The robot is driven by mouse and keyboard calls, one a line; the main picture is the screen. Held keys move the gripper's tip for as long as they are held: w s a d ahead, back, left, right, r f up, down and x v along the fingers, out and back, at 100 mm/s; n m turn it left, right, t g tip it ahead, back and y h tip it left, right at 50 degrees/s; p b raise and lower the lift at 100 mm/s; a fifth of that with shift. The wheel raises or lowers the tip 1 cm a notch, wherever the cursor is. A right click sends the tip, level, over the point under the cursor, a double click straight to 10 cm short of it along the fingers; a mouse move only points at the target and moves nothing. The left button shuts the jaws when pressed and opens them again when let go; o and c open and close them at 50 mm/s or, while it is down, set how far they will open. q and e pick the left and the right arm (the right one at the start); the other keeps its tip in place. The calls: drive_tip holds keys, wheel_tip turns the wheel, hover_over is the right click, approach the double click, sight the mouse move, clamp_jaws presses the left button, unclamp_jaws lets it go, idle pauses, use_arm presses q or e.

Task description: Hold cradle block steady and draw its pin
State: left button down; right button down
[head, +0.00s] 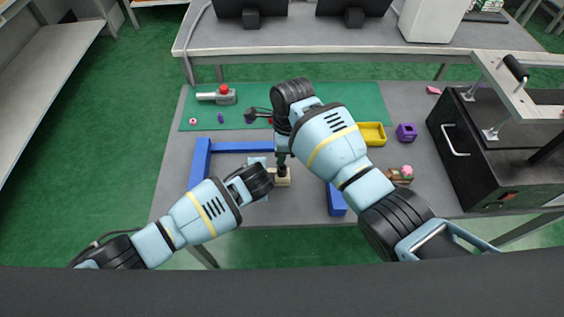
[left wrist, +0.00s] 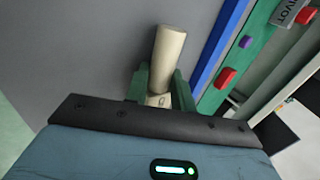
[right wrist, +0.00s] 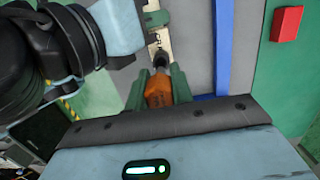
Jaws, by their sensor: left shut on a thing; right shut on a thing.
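The beige cradle block (head: 283,181) is at the front middle of the grey table. My left gripper (head: 270,176) is shut on it from the left. In the left wrist view the block (left wrist: 158,101) is between the green fingers, with a beige round post (left wrist: 168,58) extending beyond them. My right gripper (head: 282,160) is above the block, pointing down. In the right wrist view it is shut on an orange grip (right wrist: 158,90), whose dark shaft points toward the block (right wrist: 157,36). I take this for the pin. I cannot tell how deep it sits.
Blue bars (head: 242,146) frame the work area behind and at the left, with another blue bar (head: 336,199) at the right. A green mat (head: 345,95) holds a red-buttoned fixture (head: 224,95). A yellow tray (head: 371,134), purple block (head: 406,132) and black machine (head: 480,150) stand right.

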drive_tip(key=shift+r, duration=0.1)
drive_tip(key=shift+r, duration=0.9)
use_arm(q)
drive_tip(key=c, duration=1.1)
unclamp_jaws()
drive_tip(key=shift+s, duration=0.15)
drive_tip(key=v, duration=1.2)
drive_tip(key=shift+w, duration=0.2)
drive_tip(key=shift+r, duration=0.1)
